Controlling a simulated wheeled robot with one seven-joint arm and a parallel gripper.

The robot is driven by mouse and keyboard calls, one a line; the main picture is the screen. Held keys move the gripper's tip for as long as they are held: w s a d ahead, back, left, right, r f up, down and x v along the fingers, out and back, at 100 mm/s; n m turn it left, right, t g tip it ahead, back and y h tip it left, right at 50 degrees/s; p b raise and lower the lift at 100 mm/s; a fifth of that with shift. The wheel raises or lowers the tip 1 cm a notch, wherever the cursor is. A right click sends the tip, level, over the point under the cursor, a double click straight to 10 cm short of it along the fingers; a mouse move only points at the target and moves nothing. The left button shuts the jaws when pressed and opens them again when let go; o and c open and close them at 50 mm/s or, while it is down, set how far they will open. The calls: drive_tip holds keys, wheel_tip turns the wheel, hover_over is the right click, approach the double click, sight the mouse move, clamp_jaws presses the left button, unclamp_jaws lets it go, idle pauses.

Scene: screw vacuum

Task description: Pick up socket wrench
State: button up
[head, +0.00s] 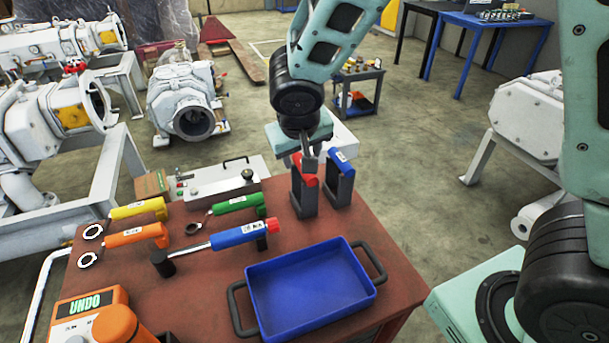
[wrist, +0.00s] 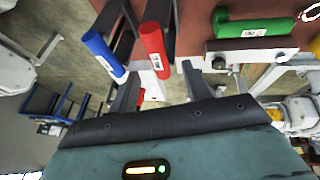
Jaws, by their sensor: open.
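A long tool with a blue handle (head: 240,235), a silver shaft, a red end and a black socket-like head lies across holders on the red-brown table; it looks like the socket wrench. A red-handled tool (head: 304,168) and a blue-handled tool (head: 342,161) rest on black upright stands at the table's far edge. My gripper (head: 309,158) is over the red-handled tool and open. In the wrist view, my gripper's fingers (wrist: 163,75) are spread apart, with the red handle (wrist: 152,48) ahead between them and the blue handle (wrist: 103,53) to the left. Contact cannot be told.
Yellow (head: 138,209), orange (head: 136,235) and green (head: 238,203) wrenches lie on the table (head: 210,290). A blue tray (head: 310,287) with dark handles is at the front right. An orange UNDO device (head: 90,312) stands at front left. A grey metal box (head: 222,182) is behind.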

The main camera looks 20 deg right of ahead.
drive_tip(key=x, duration=0.6)
drive_tip(key=shift+d+f, duration=0.15)
drive_tip(key=shift+f, duration=0.1)
clamp_jaws()
